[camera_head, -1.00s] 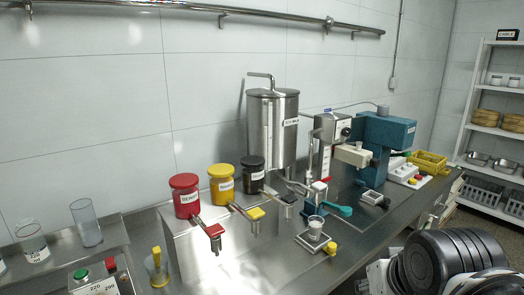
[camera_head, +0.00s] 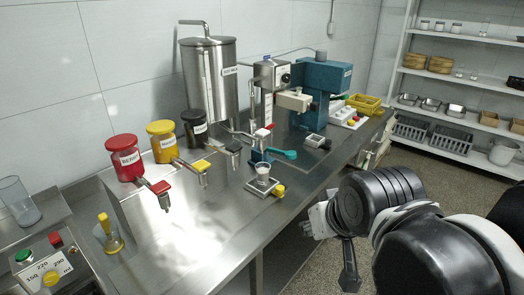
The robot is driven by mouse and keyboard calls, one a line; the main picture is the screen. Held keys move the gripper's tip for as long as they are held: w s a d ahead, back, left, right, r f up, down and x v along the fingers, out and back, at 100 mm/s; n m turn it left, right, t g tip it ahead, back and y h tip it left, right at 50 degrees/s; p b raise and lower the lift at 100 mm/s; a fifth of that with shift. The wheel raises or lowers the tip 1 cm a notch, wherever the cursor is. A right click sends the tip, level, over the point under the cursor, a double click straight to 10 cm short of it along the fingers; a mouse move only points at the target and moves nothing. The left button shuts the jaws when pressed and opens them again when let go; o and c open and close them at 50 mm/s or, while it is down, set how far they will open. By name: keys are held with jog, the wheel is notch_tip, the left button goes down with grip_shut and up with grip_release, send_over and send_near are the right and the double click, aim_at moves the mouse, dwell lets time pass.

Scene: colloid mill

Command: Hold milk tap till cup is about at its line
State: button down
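A steel tank (camera_head: 210,80) labelled as soy milk stands at the back of the steel counter. A tap with a red-topped lever (camera_head: 262,133) stands in front of it. A small cup (camera_head: 263,172) with whitish contents or a whitish wall stands upright below the tap on a small square plate (camera_head: 262,189). The cup's line and its level are too small to tell. My gripper (camera_head: 333,252) is off the counter's front edge, at the lower right, well apart from the cup and tap. Its fingers are partly hidden and their opening cannot be told.
Red (camera_head: 124,157), yellow (camera_head: 161,141) and black (camera_head: 195,128) jars with levered spouts stand left on the counter. A blue machine (camera_head: 327,82) stands to the right. A teal-handled tool (camera_head: 283,153) lies beside the tap. Floor is free before the shelves (camera_head: 455,75).

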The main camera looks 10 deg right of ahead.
jog(key=w+r+m+g+p, duration=0.2)
jog(key=w+r, duration=0.6)
jog(key=w, duration=0.3)
jog(key=w+r+m+g+p, duration=0.1)
jog(key=w+r+m, duration=0.2)
jog(key=w+r, duration=0.75)
jog(key=m+g+p, duration=0.3)
jog(key=m+g, duration=0.1)
jog(key=m, duration=0.1)
send_over(262, 131)
notch_tip(262, 131, down, 3)
jog(key=shift+r, duration=0.1)
notch_tip(262, 131, down, 14)
jog(key=shift+p, duration=1)
